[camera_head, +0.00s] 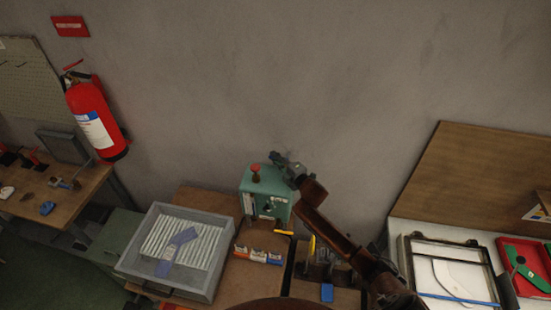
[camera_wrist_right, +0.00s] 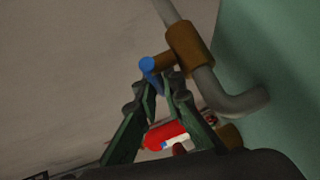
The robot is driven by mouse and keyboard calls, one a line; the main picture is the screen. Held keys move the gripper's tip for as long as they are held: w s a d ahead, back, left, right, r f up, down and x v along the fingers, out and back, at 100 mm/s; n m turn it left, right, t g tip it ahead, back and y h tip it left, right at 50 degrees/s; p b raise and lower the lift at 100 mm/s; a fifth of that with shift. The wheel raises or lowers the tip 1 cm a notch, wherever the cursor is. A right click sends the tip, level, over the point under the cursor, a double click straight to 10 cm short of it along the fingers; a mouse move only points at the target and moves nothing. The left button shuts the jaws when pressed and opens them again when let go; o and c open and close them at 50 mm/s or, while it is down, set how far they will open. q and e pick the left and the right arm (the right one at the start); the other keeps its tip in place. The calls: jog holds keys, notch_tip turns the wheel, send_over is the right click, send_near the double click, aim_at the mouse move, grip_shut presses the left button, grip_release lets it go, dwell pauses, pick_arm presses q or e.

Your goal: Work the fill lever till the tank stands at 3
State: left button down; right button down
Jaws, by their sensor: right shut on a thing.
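A teal cabinet (camera_head: 259,186) with a red knob (camera_head: 255,169) on top stands against the wall in the head view. A pale strip (camera_head: 248,203) on its front is too small to read, so I cannot tell the tank level. My right gripper (camera_head: 277,158) is at the cabinet's upper right, near the wall. In the right wrist view, the gripper (camera_wrist_right: 161,88) is shut on a blue-ended lever (camera_wrist_right: 150,66) beside a brass fitting (camera_wrist_right: 188,48) on a grey pipe (camera_wrist_right: 205,82). The fingers partly hide the lever. My left gripper is out of view.
A grey tray (camera_head: 207,285) with a ribbed sheet and a blue sock-like piece sits left of the cabinet. A red fire extinguisher (camera_head: 96,118) hangs at left. A red tray (camera_head: 524,266) lies at far right.

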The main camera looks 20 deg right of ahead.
jog(key=shift+s+r+n+y, duration=0.1)
jog(key=shift+s+n+y, duration=0.05)
jog(key=shift+n+y, duration=0.45)
jog(key=shift+s+a+n+g+y, duration=0.25)
jog(key=shift+n+y, duration=0.2)
jog(key=shift+y, duration=0.25)
jog(key=shift+s+n+g+y, duration=0.15)
jog(key=shift+n+g+y, duration=0.25)
jog(key=shift+y, duration=0.3)
jog(key=c, duration=2.3)
grip_release()
jog(key=v, duration=1.2)
